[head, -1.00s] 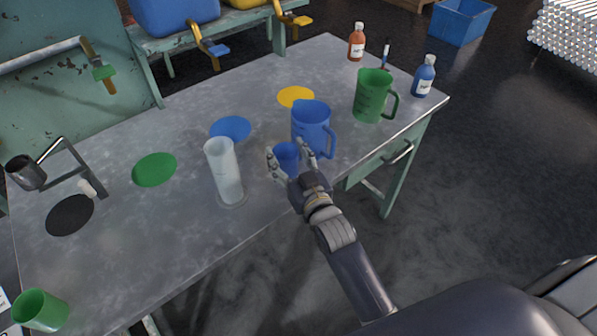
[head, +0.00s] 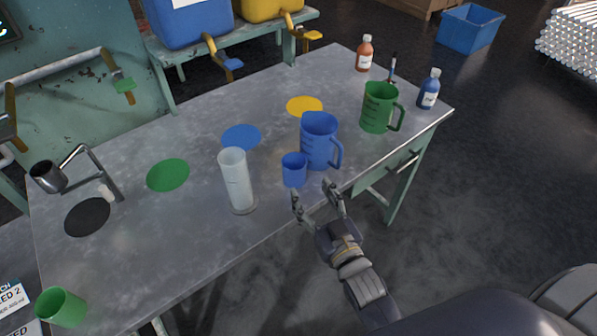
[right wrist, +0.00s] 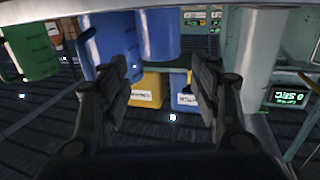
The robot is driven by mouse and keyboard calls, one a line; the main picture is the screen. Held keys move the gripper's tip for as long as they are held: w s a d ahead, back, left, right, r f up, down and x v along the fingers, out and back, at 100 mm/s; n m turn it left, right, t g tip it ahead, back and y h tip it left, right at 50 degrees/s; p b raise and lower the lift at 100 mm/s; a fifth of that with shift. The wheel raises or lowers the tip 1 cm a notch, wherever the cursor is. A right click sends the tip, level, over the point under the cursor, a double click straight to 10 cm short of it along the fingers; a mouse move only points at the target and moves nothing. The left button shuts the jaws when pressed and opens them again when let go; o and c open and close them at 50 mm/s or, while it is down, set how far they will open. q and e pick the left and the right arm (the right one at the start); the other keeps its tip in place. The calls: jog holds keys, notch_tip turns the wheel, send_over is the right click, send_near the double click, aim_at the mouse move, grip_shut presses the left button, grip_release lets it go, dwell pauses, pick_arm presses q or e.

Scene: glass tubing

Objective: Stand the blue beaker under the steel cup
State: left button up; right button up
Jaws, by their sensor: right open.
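The blue beaker (head: 294,170), a small cup without a handle, stands upright on the table in front of the blue jug. It also shows in the right wrist view (right wrist: 159,38), its top cut off. The steel cup (head: 47,177) hangs from a bent stand at the table's left end, above a black disc (head: 88,216). My right gripper (head: 314,197) is open and empty at the table's front edge, just short of the beaker. Its fingers show apart in the right wrist view (right wrist: 163,72). My left gripper is not in view.
A blue jug (head: 318,142) stands close behind the beaker; a clear cylinder (head: 237,182) stands to its left. A green jug (head: 379,108) and bottles are at the right. A green beaker (head: 62,307) is at the near left. Green (head: 168,175) and blue discs (head: 241,137) lie flat.

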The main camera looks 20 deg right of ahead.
aim_at(300, 172)
jog(key=w, duration=0.5)
jog(key=shift+w+a+f+p, duration=0.1)
jog(key=shift+w+a+p, duration=0.15)
jog(key=shift+w+p, duration=0.1)
jog(key=shift+w, duration=0.55)
jog(key=w+p, duration=0.1)
jog(key=w, duration=0.3)
jog(key=shift+w+a, duration=0.1)
jog(key=shift+a, duration=0.1)
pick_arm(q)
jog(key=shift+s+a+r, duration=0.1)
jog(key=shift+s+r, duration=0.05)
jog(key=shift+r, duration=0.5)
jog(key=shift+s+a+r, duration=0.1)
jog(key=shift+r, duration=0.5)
pick_arm(e)
jog(key=shift+c, duration=0.4)
jog(key=c, duration=0.8)
jog(key=shift+c, duration=0.2)
